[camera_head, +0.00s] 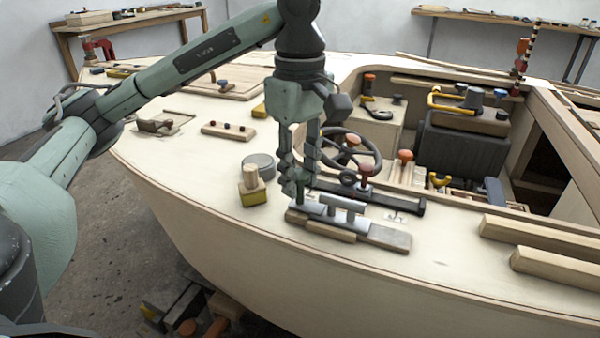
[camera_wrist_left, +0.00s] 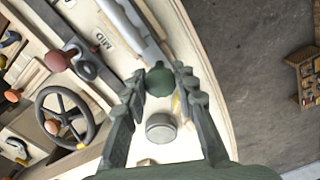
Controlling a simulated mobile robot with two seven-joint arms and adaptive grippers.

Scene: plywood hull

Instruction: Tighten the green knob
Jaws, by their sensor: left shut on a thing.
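The green knob (camera_wrist_left: 159,80) is round and dark green. In the left wrist view it sits between my left fingertips, at the end of a grey metal bar (camera_wrist_left: 128,25). My left gripper (camera_head: 294,186) points down over the deck in the head view and is shut on the green knob. There the fingers largely hide the knob. The grey metal fitting (camera_head: 342,205) lies beside the fingertips on a wooden base (camera_head: 318,229). My right gripper is not in view.
A red-topped lever (camera_head: 366,171) stands just right of my left gripper, with a steering wheel (camera_head: 350,150) behind. A grey round cap (camera_head: 259,163) and a yellow-based wooden post (camera_head: 252,187) stand close to its left. Bare deck lies in front, down to the hull edge.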

